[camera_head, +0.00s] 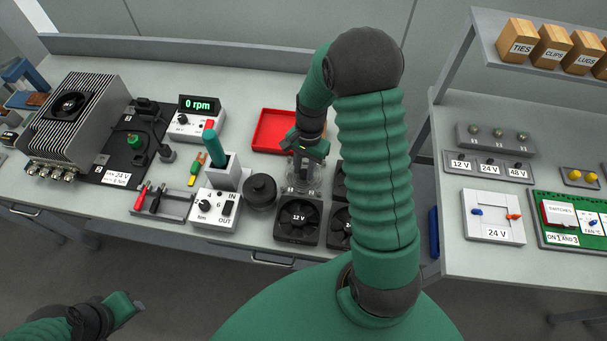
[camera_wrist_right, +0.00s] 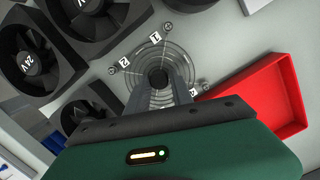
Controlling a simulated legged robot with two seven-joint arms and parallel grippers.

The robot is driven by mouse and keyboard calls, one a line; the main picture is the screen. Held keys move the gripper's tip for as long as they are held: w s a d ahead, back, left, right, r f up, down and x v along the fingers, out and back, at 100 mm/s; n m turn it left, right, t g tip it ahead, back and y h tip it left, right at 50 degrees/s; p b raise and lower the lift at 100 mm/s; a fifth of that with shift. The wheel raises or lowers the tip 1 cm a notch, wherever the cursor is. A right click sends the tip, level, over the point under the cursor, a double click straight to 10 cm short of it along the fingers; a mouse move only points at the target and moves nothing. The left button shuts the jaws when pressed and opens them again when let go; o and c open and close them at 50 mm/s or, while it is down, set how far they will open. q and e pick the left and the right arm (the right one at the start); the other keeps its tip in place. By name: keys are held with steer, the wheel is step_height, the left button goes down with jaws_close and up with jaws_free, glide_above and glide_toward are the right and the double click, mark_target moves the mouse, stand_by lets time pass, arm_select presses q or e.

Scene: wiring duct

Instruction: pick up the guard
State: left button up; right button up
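The guard is a round wire grille with a dark hub, lying flat among small numbered labels in the right wrist view (camera_wrist_right: 150,58). In the head view it is small and partly hidden below my right gripper (camera_head: 303,158). In the right wrist view the fingers of my right gripper (camera_wrist_right: 166,92) point down at the hub and overlap the near part of the grille. I cannot tell whether they touch it or how wide they stand. My left gripper (camera_head: 126,303) is low at the left, away from the bench, its fingers too small to judge.
A 12 V fan (camera_head: 298,221) and other fans stand close to the guard. A red tray (camera_head: 272,130) lies beside it, also in the right wrist view (camera_wrist_right: 278,95). A black round part (camera_head: 260,191) and a holder with a teal handle (camera_head: 216,150) stand left.

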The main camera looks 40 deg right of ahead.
steer(key=shift+s+d+f, duration=0.1)
steer(key=shift+d, duration=0.3)
jaws_close()
steer(key=shift+a, duration=0.1)
